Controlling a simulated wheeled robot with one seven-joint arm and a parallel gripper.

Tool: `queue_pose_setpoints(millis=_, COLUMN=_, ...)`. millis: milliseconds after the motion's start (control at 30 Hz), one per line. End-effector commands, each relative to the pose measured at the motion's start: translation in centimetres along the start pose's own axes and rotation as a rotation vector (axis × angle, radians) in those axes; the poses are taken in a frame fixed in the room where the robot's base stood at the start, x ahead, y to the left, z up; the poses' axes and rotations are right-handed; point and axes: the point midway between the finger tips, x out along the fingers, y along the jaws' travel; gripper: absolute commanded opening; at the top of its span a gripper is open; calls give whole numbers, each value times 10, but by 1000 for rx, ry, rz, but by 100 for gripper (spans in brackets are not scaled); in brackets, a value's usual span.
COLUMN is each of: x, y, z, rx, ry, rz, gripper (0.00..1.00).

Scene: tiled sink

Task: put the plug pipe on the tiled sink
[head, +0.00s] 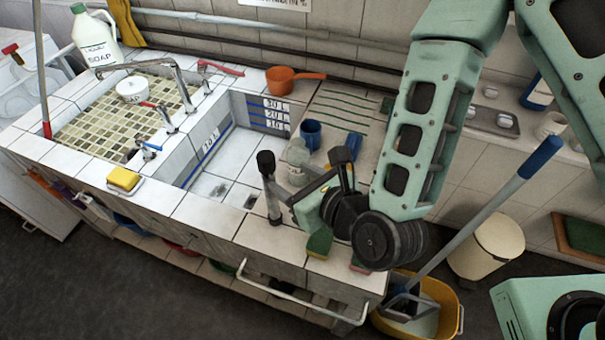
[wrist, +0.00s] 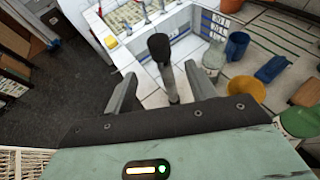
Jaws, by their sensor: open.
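The plug pipe (head: 274,205) is an upright grey metal tube with a black top. It stands on the right-hand tiled counter, beside the right basin of the tiled sink (head: 195,212). My gripper (head: 302,182) is open and low over the counter, just right of the pipe in the head view. In the wrist view, the pipe (wrist: 172,88) shows between the two spread fingers, apart from both. The sink has a green mosaic left basin and a white-tiled right basin with blue level marks. The pipe's foot is partly hidden in the wrist view.
A blue cup (head: 310,134), a pale bottle (head: 298,152) and sponges (head: 320,242) crowd the counter near my gripper. An orange pan (head: 282,79) sits behind the right basin. A yellow sponge (head: 124,180) lies on the front rim. The white basin's floor (head: 232,158) looks clear.

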Motion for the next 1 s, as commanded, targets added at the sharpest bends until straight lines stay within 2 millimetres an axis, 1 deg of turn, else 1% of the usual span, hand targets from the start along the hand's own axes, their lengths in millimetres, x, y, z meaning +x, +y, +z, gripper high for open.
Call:
queue_pose_setpoints(millis=67, x=-3, y=0, z=1, rx=0, ry=0, rz=0, gripper=56)
queue_pose_setpoints(millis=233, x=-3, y=0, z=0, rx=-11, ry=1, rz=2, gripper=56)
queue_pose_setpoints(millis=300, x=-2, y=1, z=1, rx=-64, ry=14, rz=17, gripper=56)
queue_pose_setpoints(millis=367, x=-2, y=4, z=3, rx=-160, ry=36, rz=44, gripper=56)
queue_pose_setpoints(millis=467, x=-4, y=8, z=7, rx=-426, ry=93, rz=122, gripper=56)
queue_pose_setpoints(millis=533, x=-8, y=10, z=9, rx=-665, ry=138, rz=199, gripper=56)
queue_pose_setpoints(millis=567, x=-11, y=10, z=10, rx=-772, ry=158, rz=236, gripper=56)
queue_pose_setpoints(millis=600, x=-16, y=10, z=11, rx=-915, ry=182, rz=288, gripper=56)
queue_pose_setpoints(millis=667, x=-25, y=9, z=12, rx=-1122, ry=213, rz=370, gripper=56)
queue_pose_setpoints(millis=700, x=-32, y=7, z=13, rx=-1257, ry=231, rz=428, gripper=56)
queue_pose_setpoints(millis=767, x=-45, y=3, z=14, rx=-1455, ry=253, rz=522, gripper=56)
queue_pose_setpoints(millis=800, x=-55, y=0, z=16, rx=-1581, ry=263, rz=589, gripper=56)
queue_pose_setpoints(millis=867, x=-72, y=-6, z=18, rx=-1765, ry=271, rz=699, gripper=56)
queue_pose_setpoints(millis=900, x=-84, y=-10, z=21, rx=-1881, ry=272, rz=777, gripper=56)
queue_pose_setpoints(millis=967, x=-104, y=-16, z=24, rx=-2045, ry=264, rz=903, gripper=56)
queue_pose_setpoints(millis=1000, x=-119, y=-20, z=27, rx=-2145, ry=251, rz=991, gripper=56)
